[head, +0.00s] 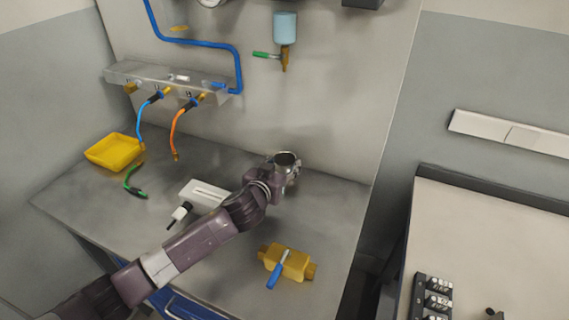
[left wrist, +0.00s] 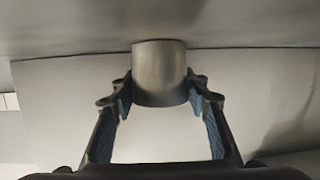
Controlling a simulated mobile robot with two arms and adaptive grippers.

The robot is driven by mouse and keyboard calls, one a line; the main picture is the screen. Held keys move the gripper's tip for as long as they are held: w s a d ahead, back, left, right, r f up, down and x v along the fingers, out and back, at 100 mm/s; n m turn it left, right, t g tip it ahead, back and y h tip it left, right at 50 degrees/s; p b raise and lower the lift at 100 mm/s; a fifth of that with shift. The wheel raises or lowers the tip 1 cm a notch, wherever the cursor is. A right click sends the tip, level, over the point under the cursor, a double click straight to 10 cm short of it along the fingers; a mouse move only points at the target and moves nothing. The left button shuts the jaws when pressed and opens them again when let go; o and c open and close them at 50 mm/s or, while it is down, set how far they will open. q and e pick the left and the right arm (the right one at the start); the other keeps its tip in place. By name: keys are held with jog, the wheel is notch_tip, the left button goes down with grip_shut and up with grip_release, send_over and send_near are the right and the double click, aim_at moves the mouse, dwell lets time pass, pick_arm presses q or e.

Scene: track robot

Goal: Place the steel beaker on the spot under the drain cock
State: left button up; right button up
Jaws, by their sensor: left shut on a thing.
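The steel beaker (head: 287,158) is at the back right of the bench, below the drain cock (head: 285,62) on the wall panel. My left gripper (head: 285,174) is shut around it. In the left wrist view the beaker (left wrist: 160,72) sits between the two fingers of the gripper (left wrist: 160,88), which press on its sides. The beaker looks upright. I cannot tell whether its base touches the bench top. The spot under the drain cock cannot be made out behind the gripper and beaker. My right gripper is not in view.
My left arm crosses above the bench (head: 75,200). A yellow tray (head: 113,152), a green hose piece (head: 132,184), a white block (head: 204,194) and a yellow part with a blue-handled tool (head: 287,262) lie on it. Hoses (head: 178,130) hang from the manifold (head: 165,80).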

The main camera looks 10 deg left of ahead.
pick_arm(q)
jog(key=o, duration=1.3)
jog(key=shift+f, duration=0.1)
jog(key=shift+r, duration=0.3)
jog(key=shift+s, duration=0.35)
jog(key=b+v, duration=0.1)
jog(key=v, duration=1)
jog(key=shift+s+a, duration=0.15)
